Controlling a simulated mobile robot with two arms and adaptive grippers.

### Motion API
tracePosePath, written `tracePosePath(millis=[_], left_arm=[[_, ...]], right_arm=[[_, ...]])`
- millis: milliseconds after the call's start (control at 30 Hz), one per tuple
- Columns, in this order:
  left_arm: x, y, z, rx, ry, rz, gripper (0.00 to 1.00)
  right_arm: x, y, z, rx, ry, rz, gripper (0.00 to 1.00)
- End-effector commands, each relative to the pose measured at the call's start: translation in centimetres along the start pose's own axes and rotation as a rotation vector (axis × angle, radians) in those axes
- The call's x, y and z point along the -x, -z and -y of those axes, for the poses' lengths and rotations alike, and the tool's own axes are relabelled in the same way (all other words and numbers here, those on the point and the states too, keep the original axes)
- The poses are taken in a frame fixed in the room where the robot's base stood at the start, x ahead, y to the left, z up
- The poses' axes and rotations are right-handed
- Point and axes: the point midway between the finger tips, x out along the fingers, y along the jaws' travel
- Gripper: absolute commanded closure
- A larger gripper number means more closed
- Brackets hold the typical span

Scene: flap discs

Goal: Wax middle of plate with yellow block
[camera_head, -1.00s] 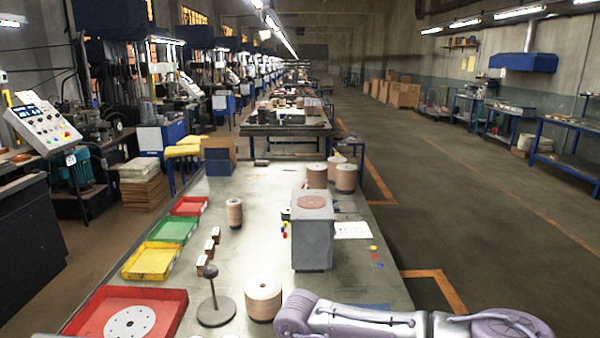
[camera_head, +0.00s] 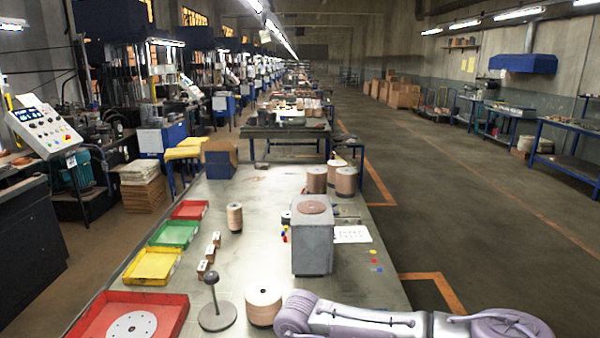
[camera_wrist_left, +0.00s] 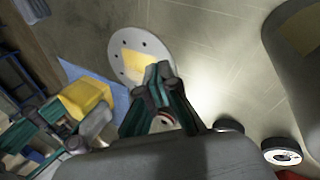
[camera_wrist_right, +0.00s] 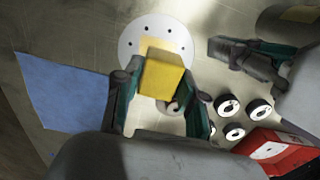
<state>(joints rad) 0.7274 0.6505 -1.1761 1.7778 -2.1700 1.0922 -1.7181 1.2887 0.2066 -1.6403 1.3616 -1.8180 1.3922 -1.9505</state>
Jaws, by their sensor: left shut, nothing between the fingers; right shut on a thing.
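The plate is a white round disc with small dark holes near its rim, flat on the bench in the left wrist view (camera_wrist_left: 122,47) and the right wrist view (camera_wrist_right: 133,37). A yellow patch (camera_wrist_left: 134,67) shows at its middle. My right gripper (camera_wrist_right: 160,82) is shut on the yellow block (camera_wrist_right: 163,72), close to the plate in that view; contact cannot be told. The block also shows beside the plate in the left wrist view (camera_wrist_left: 86,96). My left gripper (camera_wrist_left: 160,78) is shut and empty, its tips overlapping the plate's lower edge in view.
A blue sheet (camera_wrist_right: 62,92) lies beside the plate. Several small black-and-white discs (camera_wrist_right: 228,105) and a red box (camera_wrist_right: 275,150) lie near it. In the head view, a grey block (camera_head: 311,245), paper-brown rolls (camera_head: 263,305), a stand (camera_head: 216,316) and coloured trays (camera_head: 152,265) stand on the bench.

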Motion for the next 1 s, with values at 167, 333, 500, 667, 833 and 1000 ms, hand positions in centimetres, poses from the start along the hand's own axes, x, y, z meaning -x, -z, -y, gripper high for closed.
tracePosePath(millis=[167, 333, 500, 667, 833, 1000], left_arm=[[0.7, 0.1, 0.0, 0.0, 0.0, -0.002, 1.0], [3.6, 0.2, 0.0, -0.002, -0.001, -0.004, 1.0], [7.4, 0.1, 0.0, -0.002, -0.001, -0.005, 1.0], [10.2, 0.1, 0.0, 0.0, -0.001, -0.003, 1.0], [11.7, 0.0, 0.1, 0.001, 0.001, -0.001, 1.0], [12.0, 0.0, 0.0, 0.0, 0.0, 0.0, 1.0]], right_arm=[[0.0, 0.0, 0.0, 0.0, 0.0, 0.0, 1.0], [0.0, 0.0, 0.0, 0.0, 0.0, 0.0, 1.0], [0.0, 0.0, 0.0, 0.0, 0.0, 0.0, 1.0], [0.0, 0.0, 0.0, 0.0, 0.0, 0.0, 1.0], [0.0, 0.0, 0.0, 0.0, 0.0, 0.0, 1.0], [0.0, 0.0, 0.0, 0.0, 0.0, 0.0, 1.0]])
